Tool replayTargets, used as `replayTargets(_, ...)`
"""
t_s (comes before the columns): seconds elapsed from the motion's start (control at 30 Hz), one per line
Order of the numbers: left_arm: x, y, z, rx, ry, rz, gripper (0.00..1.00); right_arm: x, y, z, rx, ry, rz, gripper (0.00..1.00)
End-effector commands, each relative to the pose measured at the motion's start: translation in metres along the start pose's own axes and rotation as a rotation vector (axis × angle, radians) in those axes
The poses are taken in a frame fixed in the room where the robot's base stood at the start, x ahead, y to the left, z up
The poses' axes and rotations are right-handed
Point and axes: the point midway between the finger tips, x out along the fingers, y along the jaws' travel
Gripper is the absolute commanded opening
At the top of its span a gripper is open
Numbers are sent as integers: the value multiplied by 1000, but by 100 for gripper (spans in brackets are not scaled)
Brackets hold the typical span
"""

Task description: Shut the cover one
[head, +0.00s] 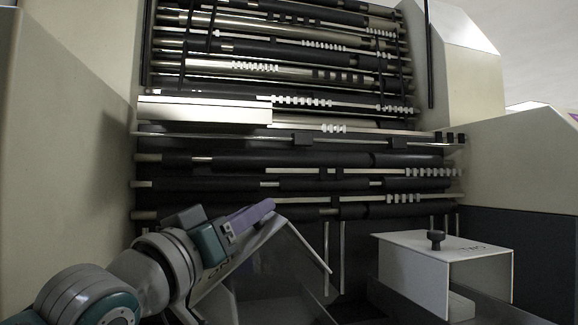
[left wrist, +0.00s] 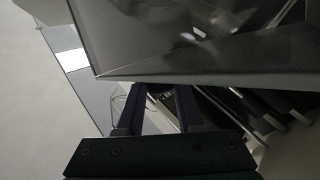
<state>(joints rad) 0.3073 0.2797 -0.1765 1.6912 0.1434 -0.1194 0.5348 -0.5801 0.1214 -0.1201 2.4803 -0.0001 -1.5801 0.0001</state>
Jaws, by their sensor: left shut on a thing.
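Cover one (head: 240,252) is a pale hinged cover, tilted up steeply at the lower middle of the head view, with dark lettering partly hidden by my arm. A grey panel of it also fills the upper part of the left wrist view (left wrist: 200,75). My left gripper (head: 262,211), with purple fingers, lies along the cover's upper side. It is shut on a part of the cover, likely its knob, which the fingers hide. The fingers also show in the left wrist view (left wrist: 160,92), reaching to the cover's edge. My right gripper is not in view.
A second pale cover (head: 410,258) with a dark knob (head: 436,240) and lettering sits level at the right. Behind stand many dark and metal rollers (head: 300,160). Beige housing walls (head: 65,150) stand left and right. Dark open space lies under cover one.

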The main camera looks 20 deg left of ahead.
Motion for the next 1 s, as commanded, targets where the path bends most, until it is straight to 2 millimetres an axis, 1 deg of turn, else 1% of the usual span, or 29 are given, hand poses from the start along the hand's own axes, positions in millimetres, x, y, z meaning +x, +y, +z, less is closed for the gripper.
replayTargets(0.03, 8, 8, -5, 29, -38, -5, 0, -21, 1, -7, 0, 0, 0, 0)
replayTargets(0.1, 14, 14, 2, 75, -83, -8, 0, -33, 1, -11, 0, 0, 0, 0)
replayTargets(0.3, 31, 29, 26, 210, -214, -19, 0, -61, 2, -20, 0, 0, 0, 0)
replayTargets(0.4, 38, 35, 39, 272, -275, -24, 0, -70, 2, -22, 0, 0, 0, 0)
replayTargets(0.5, 43, 40, 51, 329, -330, -28, 0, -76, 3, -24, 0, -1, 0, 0)
replayTargets(0.7, 50, 45, 72, 421, -420, -36, 0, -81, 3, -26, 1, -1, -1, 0)
replayTargets(0.83, 53, 47, 82, 462, -460, -39, 0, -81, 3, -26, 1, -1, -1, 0)
replayTargets(1.0, 54, 48, 89, 495, -492, -42, 0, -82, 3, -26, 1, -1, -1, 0)
